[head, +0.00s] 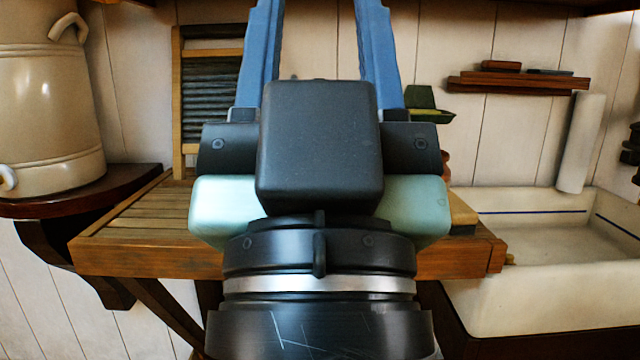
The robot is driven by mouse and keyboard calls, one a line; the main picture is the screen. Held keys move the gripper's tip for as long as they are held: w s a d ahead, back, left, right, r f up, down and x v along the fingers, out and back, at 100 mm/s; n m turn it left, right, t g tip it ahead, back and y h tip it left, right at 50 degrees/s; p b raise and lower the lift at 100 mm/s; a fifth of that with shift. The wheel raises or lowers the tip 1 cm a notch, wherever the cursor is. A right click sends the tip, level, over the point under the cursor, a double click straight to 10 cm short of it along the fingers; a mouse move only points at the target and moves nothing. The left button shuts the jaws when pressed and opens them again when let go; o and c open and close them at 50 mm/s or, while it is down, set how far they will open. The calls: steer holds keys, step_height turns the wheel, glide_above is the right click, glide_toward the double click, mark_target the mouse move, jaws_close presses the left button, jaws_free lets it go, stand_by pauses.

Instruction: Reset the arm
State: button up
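The very tips are cut off by the top edge of the picture. The dark gripper body hides the middle of the counter.
A wooden counter (130,225) spans the middle, with a washboard (208,95) behind it. A large cream crock (50,110) stands on a dark shelf at left. A white sink (560,290) is at right, below a small wall shelf (515,84) and a paper-like roll (581,145).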

step_height(320, 180, up, 17)
steer(key=p, duration=1.5)
steer(key=shift+r, duration=0.2)
